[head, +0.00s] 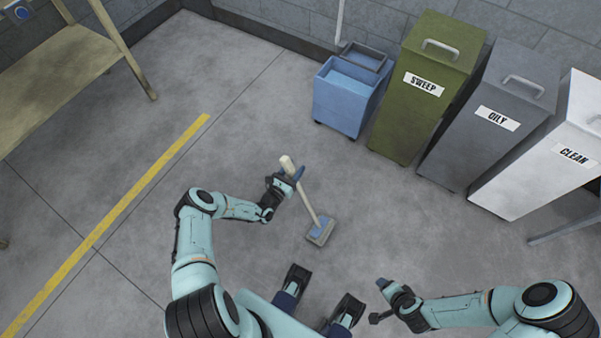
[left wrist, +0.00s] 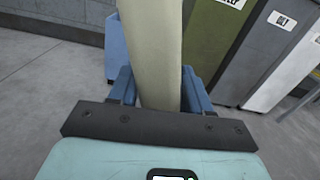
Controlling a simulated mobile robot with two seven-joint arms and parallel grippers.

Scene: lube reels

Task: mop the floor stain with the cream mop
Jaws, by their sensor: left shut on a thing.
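The cream mop (head: 309,201) leans at a tilt in front of me in the head view. Its blue and grey head (head: 321,231) is low, at or close to the floor; I cannot tell if it touches. My left gripper (head: 290,176) is shut on the cream handle near its upper end. In the left wrist view the handle (left wrist: 153,50) stands between the blue fingers (left wrist: 158,88). My right gripper (head: 380,300) is at the lower right, away from the mop, and its jaw state is unclear. I cannot make out a distinct stain on the floor (head: 270,110).
A blue mop bucket (head: 342,100) stands by the back wall. Beside it are the green SWEEP bin (head: 405,118), the grey OILY bin (head: 465,140) and the white CLEAN bin (head: 525,185). A wooden bench (head: 60,65) is at upper left. A yellow line (head: 120,212) crosses open floor.

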